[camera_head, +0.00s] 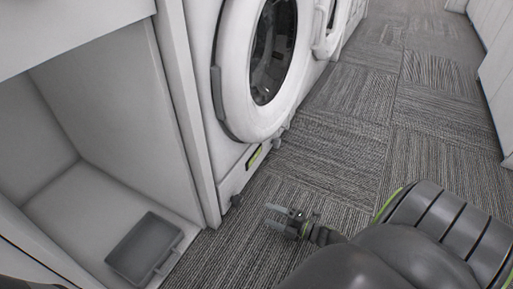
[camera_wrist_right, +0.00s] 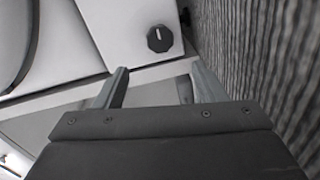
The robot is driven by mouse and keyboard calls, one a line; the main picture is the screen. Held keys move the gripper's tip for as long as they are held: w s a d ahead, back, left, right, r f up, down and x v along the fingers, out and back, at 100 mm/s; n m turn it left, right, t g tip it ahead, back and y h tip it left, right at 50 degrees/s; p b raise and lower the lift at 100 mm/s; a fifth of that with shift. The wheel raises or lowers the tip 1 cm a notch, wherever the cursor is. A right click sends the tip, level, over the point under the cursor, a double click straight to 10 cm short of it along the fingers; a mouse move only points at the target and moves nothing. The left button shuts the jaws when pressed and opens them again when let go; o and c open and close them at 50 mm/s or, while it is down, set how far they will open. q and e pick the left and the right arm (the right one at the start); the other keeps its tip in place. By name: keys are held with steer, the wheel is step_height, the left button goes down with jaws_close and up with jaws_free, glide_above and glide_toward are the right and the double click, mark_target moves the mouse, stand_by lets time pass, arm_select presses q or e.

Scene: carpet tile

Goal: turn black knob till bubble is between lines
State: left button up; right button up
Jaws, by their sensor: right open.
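In the wrist view the knob lies beyond the gap between the fingertips (camera_wrist_right: 160,67). My left gripper is out of view.
The washing machine's round door (camera_head: 225,104) is above the panel. Another small dark fitting (camera_head: 277,133) is farther along its base. An open white cabinet (camera_head: 105,115) stands left, with a grey tray (camera_head: 145,247) inside. Grey carpet (camera_head: 345,145) lies clear to the right.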

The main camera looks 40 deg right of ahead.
steer(key=v, duration=0.4)
steer(key=shift+s+d+p, duration=0.2)
steer(key=shift+s+p, duration=0.15)
steer(key=shift+s+d, duration=0.2)
steer(key=shift+s, duration=0.35)
